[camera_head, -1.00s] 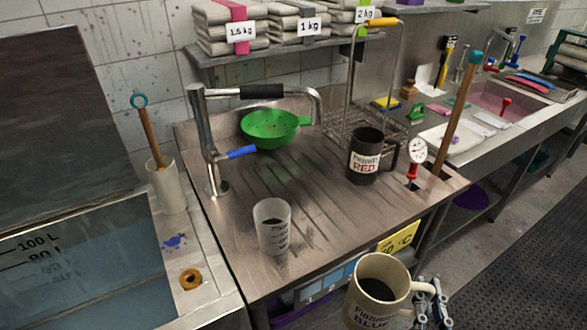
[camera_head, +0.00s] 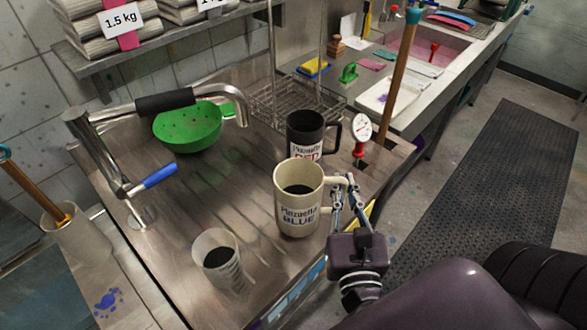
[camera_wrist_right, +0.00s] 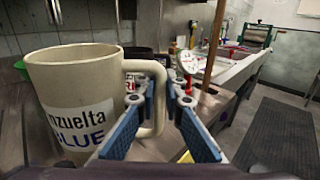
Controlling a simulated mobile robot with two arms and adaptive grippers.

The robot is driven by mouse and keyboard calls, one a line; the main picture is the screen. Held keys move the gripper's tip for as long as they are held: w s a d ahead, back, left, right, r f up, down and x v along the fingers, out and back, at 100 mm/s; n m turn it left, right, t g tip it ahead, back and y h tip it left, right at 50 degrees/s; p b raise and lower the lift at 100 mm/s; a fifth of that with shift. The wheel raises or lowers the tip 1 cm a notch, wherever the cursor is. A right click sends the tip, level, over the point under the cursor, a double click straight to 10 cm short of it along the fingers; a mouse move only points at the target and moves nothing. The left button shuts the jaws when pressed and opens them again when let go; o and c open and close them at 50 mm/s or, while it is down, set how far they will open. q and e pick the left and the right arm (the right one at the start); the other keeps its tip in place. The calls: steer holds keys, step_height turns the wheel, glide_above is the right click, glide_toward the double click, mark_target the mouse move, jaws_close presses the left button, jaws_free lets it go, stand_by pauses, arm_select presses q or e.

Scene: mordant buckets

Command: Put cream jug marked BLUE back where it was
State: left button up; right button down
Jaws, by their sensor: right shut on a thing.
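The cream jug marked BLUE (camera_head: 299,201) is upright with dark liquid inside. In the head view it shows over the front part of the steel drainboard (camera_head: 262,268); whether its base touches the board I cannot tell. My right gripper (camera_head: 342,184) is shut on the jug's handle, at the jug's right side. In the right wrist view the jug (camera_wrist_right: 72,95) fills the left, with its handle between the blue-padded fingers (camera_wrist_right: 162,105). My left gripper is not in view.
A black jug marked RED (camera_head: 305,134) stands just behind the cream jug. A translucent measuring beaker (camera_head: 219,262) stands at front left. A green colander (camera_head: 188,128), a blue-levered tap (camera_head: 152,180), a dial thermometer (camera_head: 360,132) and a wooden stick (camera_head: 399,85) surround the board.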

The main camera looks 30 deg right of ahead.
mark_target(301, 218)
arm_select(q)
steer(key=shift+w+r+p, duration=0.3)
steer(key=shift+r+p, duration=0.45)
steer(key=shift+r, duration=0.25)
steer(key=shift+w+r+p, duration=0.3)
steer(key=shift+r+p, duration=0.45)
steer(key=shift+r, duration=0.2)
arm_select(e)
steer(key=shift+w+a+f, duration=0.55)
steer(key=shift+w+a, duration=0.1)
steer(key=shift+w, duration=1.25)
steer(key=shift+w+a+f, duration=0.55)
steer(key=shift+w+a, duration=0.1)
steer(key=shift+w, duration=1.3)
steer(key=shift+w+a+f, duration=0.55)
steer(key=shift+w+a, duration=0.1)
steer(key=shift+w, duration=1.25)
steer(key=shift+f, duration=0.15)
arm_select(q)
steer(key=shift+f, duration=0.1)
arm_select(e)
steer(key=c, duration=2)
jaws_free()
steer(key=shift+s, duration=0.1)
steer(key=shift+c, duration=0.2)
